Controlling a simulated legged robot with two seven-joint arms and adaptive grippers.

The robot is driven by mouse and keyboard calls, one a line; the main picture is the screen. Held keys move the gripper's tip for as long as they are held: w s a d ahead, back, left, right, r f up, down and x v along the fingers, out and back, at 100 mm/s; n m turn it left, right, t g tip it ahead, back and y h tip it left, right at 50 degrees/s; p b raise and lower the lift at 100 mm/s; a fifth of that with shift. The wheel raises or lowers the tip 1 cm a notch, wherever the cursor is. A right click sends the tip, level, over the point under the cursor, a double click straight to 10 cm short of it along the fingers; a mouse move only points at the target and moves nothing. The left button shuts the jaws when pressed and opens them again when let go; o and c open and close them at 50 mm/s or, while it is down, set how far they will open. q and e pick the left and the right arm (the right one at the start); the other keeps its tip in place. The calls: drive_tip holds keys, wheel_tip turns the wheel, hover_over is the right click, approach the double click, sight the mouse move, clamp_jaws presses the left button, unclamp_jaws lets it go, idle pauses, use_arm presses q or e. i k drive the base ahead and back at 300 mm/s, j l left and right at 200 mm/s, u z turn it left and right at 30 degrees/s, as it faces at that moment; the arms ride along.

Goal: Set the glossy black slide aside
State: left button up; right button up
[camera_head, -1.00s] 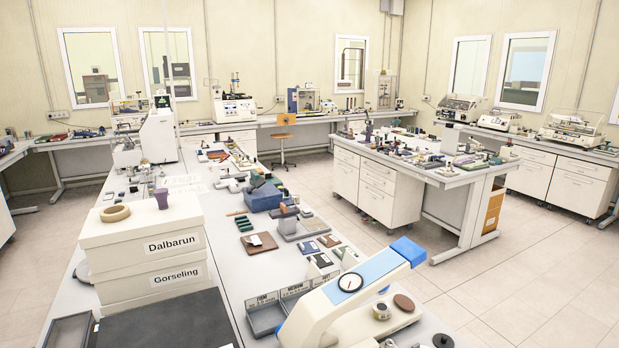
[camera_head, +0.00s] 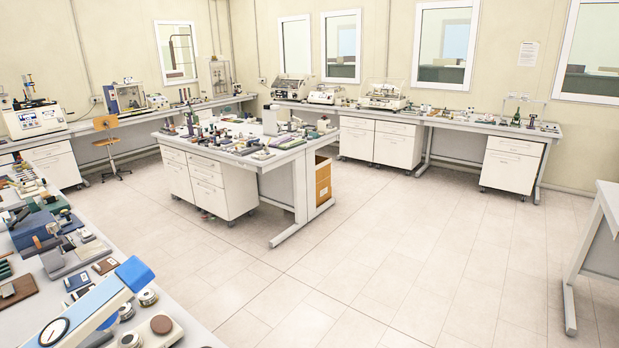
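I cannot make out the glossy black slide in this view. The near bench (camera_head: 190,330) at the lower left and the middle bench (camera_head: 275,158) carry many small items too small to tell apart. Neither of my grippers is in view.
A white tester with a blue top and a dial (camera_head: 95,305) stands on the near bench. A wooden chair (camera_head: 107,127) is at the left. Benches with white cabinets (camera_head: 512,165) line the back wall. Another table (camera_head: 602,235) is at the right edge. The tiled floor (camera_head: 400,270) between is clear.

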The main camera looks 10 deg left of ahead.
sight(52, 199)
drive_tip(key=i+l, duration=0.2)
drive_tip(key=i, duration=0.25)
drive_tip(key=i+l, duration=0.2)
drive_tip(key=i, duration=0.25)
drive_tip(key=i+l, duration=0.2)
drive_tip(key=i, duration=0.3)
drive_tip(key=i+l, duration=0.15)
drive_tip(key=i, duration=0.3)
drive_tip(key=i+j+u, duration=0.15)
drive_tip(key=i+u, duration=1.05)
drive_tip(key=i+l+u, duration=0.15)
drive_tip(key=u, duration=0.25)
drive_tip(key=i+l+u, duration=0.1)
drive_tip(key=i+u, duration=0.3)
drive_tip(key=i, duration=1.5)
